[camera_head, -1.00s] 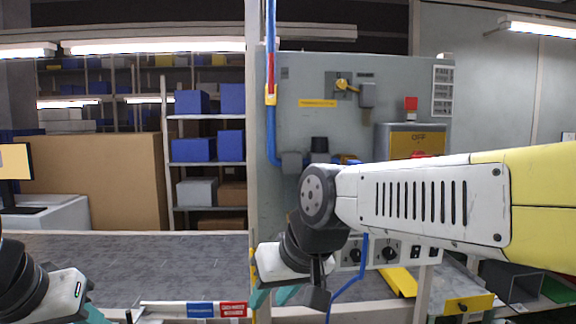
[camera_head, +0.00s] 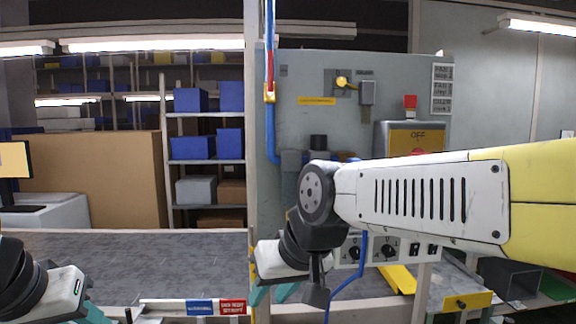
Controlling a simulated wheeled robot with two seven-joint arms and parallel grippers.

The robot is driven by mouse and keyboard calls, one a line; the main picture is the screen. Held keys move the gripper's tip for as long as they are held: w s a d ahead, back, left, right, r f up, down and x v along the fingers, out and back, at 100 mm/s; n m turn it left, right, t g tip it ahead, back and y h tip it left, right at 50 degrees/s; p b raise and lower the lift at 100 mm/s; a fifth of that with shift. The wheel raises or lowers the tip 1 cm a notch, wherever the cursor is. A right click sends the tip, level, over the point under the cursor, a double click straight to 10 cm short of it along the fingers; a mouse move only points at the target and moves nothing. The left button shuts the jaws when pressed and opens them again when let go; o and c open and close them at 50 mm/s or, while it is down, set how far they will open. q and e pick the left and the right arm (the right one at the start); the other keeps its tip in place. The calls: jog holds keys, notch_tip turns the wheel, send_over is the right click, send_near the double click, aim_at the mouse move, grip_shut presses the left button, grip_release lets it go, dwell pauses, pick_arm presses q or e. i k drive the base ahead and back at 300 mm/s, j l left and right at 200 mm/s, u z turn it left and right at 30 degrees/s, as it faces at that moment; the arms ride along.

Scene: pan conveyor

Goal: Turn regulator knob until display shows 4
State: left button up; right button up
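Two black knobs sit on a pale control panel below my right forearm: a left knob (camera_head: 354,253) and a right knob (camera_head: 389,251). I cannot tell which is the regulator. No display with a number can be made out; my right arm hides part of the panel area. My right gripper (camera_head: 272,293) is at the lower middle, left of the knobs and apart from them. Its two teal fingers are spread with nothing between them. My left gripper (camera_head: 92,314) is at the lower left edge, partly cut off, so its opening cannot be judged.
A yellow box marked OFF (camera_head: 417,136) stands behind my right forearm. A blue pipe (camera_head: 270,130) runs down a post. A grey work surface (camera_head: 130,262) lies clear at left. A rail with blue and red labels (camera_head: 170,306) crosses the front.

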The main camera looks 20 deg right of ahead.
aim_at(318, 142)
jog(key=k+z, duration=0.1)
jog(key=z, duration=0.95)
